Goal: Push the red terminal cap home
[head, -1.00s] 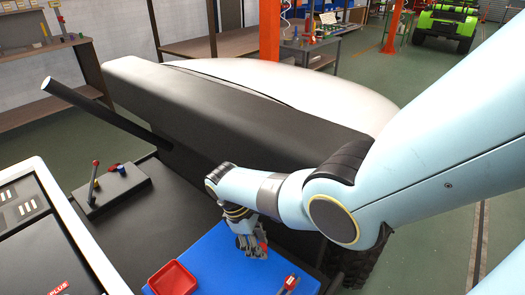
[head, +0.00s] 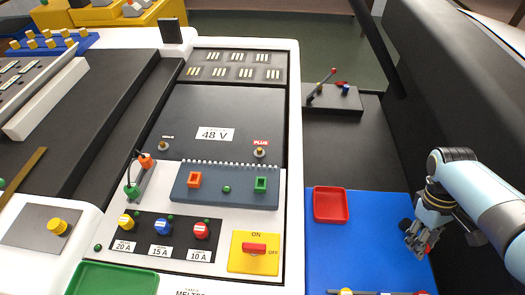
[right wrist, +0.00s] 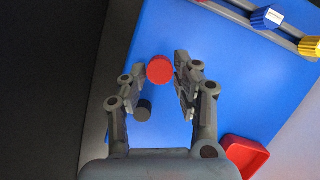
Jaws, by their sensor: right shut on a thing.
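The red terminal cap (right wrist: 160,69) sits between the fingertips of my right gripper (right wrist: 159,64) in the right wrist view, over the blue mat. In the head view my right gripper (head: 419,244) is low over the mat's right part, with a bit of the red cap (head: 429,249) showing beside its fingers. It is shut on the cap. A brass stud (head: 260,152) stands bare by the red PLUS label on the 48 V panel, left of the mat. A second brass stud (head: 163,146) stands further left. My left gripper is not in view.
A black cap (right wrist: 143,108) lies on the blue mat (head: 330,250) close to my right gripper. A red tray (head: 331,205) sits at the mat's upper left. A rail with coloured knobs (right wrist: 266,18) lies at the mat's edge. A dark beam stands behind my arm.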

